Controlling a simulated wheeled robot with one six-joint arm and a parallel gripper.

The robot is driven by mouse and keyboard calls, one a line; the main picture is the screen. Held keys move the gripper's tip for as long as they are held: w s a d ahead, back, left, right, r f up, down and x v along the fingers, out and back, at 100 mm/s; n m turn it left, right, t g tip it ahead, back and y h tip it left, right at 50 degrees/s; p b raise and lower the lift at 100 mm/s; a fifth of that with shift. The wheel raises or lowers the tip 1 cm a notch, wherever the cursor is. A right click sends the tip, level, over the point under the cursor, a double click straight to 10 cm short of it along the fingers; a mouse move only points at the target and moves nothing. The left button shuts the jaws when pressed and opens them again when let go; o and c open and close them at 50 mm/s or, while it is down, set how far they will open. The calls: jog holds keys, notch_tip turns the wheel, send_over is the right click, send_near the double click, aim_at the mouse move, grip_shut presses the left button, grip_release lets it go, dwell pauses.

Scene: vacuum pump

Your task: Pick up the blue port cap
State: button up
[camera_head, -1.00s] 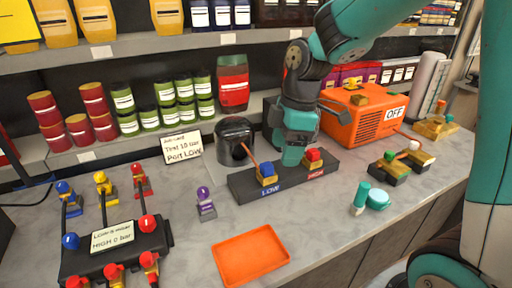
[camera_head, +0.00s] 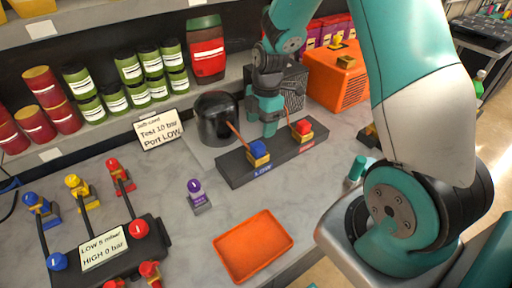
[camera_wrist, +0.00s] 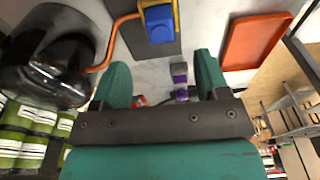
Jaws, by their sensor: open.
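The blue port cap (camera_head: 258,150) sits on the port marked LOW, at the left end of the dark port block (camera_head: 290,156). A red cap (camera_head: 302,127) sits on the block's right port. In the wrist view the blue cap (camera_wrist: 159,24) shows at the top centre, beyond the fingertips, with a yellow-brass part beside it. My gripper (camera_head: 265,122) is open and empty, behind the block and a little above the blue cap in the head picture. Its two teal fingers (camera_wrist: 162,75) are spread in the wrist view, with nothing between them touching.
A black rounded vessel (camera_head: 214,119) with a copper pipe stands left of my gripper. A sign (camera_head: 161,131), a purple-capped piece (camera_head: 196,193), an orange tray (camera_head: 252,246) and a black manifold (camera_head: 110,250) are on the counter. Shelves of jars line the back. An orange pump (camera_head: 336,78) stands right.

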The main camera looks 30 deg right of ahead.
aim_at(258, 145)
jog(key=shift+a+f+p, duration=0.2)
jog(key=shift+f+p, duration=0.25)
jog(key=shift+f, duration=0.9)
jog(key=shift+a+f+p, duration=0.15)
jog(key=shift+f+p, duration=0.25)
jog(key=shift+f, duration=0.95)
jog(key=shift+a+f+p, duration=0.2)
jog(key=shift+f+p, duration=0.25)
jog(key=shift+f, duration=0.9)
jog(key=shift+c, duration=0.5)
jog(key=c, duration=0.9)
